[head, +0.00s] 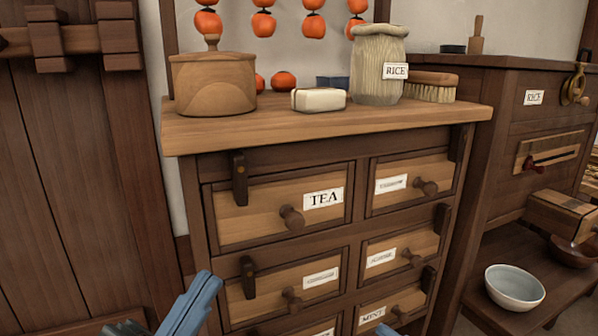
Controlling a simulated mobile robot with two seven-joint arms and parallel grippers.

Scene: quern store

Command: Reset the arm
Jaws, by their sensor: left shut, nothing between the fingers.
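My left gripper (205,284) shows at the bottom left of the head view, its blue fingers pointing up and shut with nothing between them. It is in front of the lower left part of a wooden drawer chest (190,205) and appears apart from it. Only a small blue tip of my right gripper (389,330) shows at the bottom edge, in front of the lower right drawers. The rest of it is out of the picture, so its opening cannot be seen.
The chest has a TEA drawer (255,208) and a MINT drawer (392,308). On top stand a lidded wooden box (212,85), a white block (318,99), a RICE jar (378,60) and a brush (432,88). A pale bowl (514,287) sits on a low shelf at right.

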